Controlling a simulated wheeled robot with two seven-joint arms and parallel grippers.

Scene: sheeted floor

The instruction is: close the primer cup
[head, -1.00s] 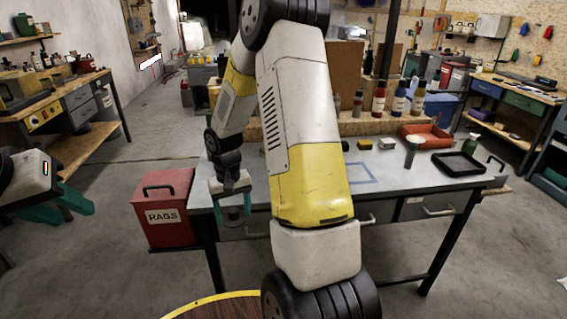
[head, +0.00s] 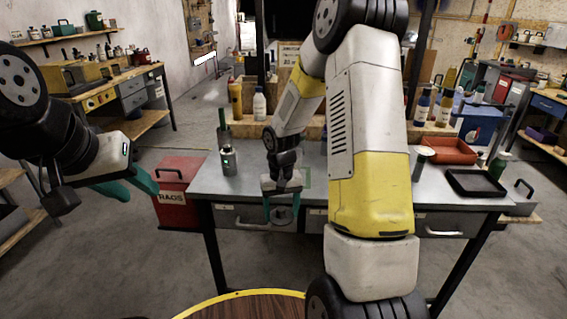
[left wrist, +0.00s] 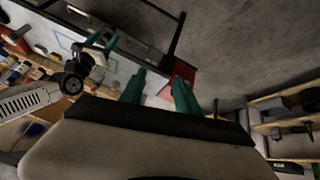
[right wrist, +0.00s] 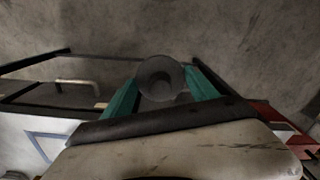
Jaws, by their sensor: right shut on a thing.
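My right gripper (head: 283,205) is at the front edge of the grey workbench (head: 335,185). It is shut on a round grey piece (head: 284,215), dished in the middle. The right wrist view shows this piece (right wrist: 161,78) between the fingers; I cannot tell whether it is a lid or a cup. A grey cylinder with a small green mark (head: 229,162), possibly the primer cup, stands upright at the bench's left end, apart from the gripper. My left gripper (head: 142,186) is in the air left of the bench; the left wrist view shows its fingers (left wrist: 160,92) apart and empty.
A red rags can (head: 176,185) stands by the bench's left end. A red tray (head: 446,150), a black tray (head: 476,183) and a grey-green cup (head: 421,158) are at the right. Bottles (head: 259,104) stand on the rear ledge. My right arm hides the bench's middle.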

